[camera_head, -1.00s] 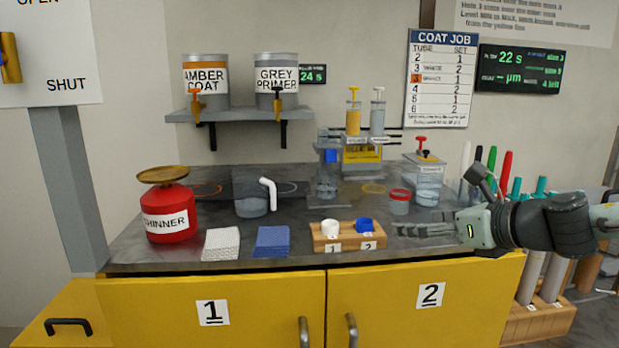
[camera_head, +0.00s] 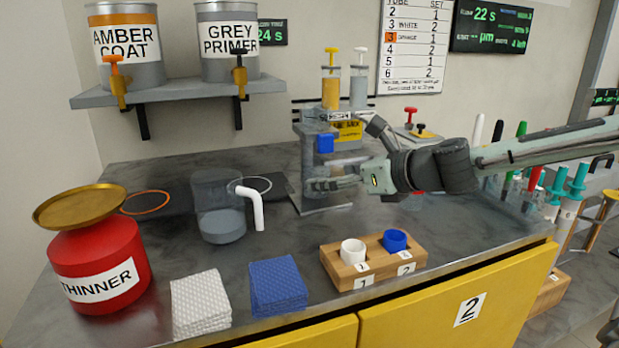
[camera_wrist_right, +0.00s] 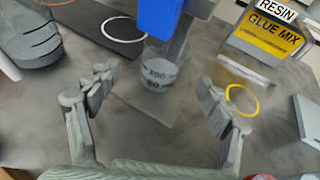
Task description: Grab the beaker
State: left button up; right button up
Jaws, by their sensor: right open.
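The beaker (camera_wrist_right: 158,72) is clear, with dark measuring marks and some clear liquid. In the right wrist view it stands below a blue block (camera_wrist_right: 160,18), which hides part of its top. My right gripper (camera_wrist_right: 155,84) is open, its fingers spread to the left and right of the near side of the beaker, with nothing between the tips. In the head view my right gripper (camera_head: 328,184) reaches in from the right in front of the stand with the blue block (camera_head: 325,143). It mostly hides the beaker there. My left gripper is not in view.
A clear jug (camera_head: 221,225) with a white handle stands left of the stand. A wooden block (camera_head: 345,275) holds a white and a blue cup in front. A red thinner can (camera_head: 100,265) and cloth stacks (camera_head: 200,300) lie left. The glue mix rack (camera_wrist_right: 265,40) is behind.

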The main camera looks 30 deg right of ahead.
jog(key=shift+w+f, duration=0.25)
jog(key=shift+w, duration=0.1)
jog(key=shift+x, duration=1.55)
jog(key=shift+w+f, duration=0.25)
jog(key=shift+f, duration=0.15)
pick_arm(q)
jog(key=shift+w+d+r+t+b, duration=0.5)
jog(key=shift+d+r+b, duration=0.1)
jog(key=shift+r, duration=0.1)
pick_arm(e)
jog(key=shift+w+a, duration=0.1)
jog(key=shift+w, duration=0.65)
jog(key=shift+c, duration=0.2)
jog(key=c, duration=1.3)
jog(key=shift+o, duration=0.2)
jog(key=shift+r, duration=0.1)
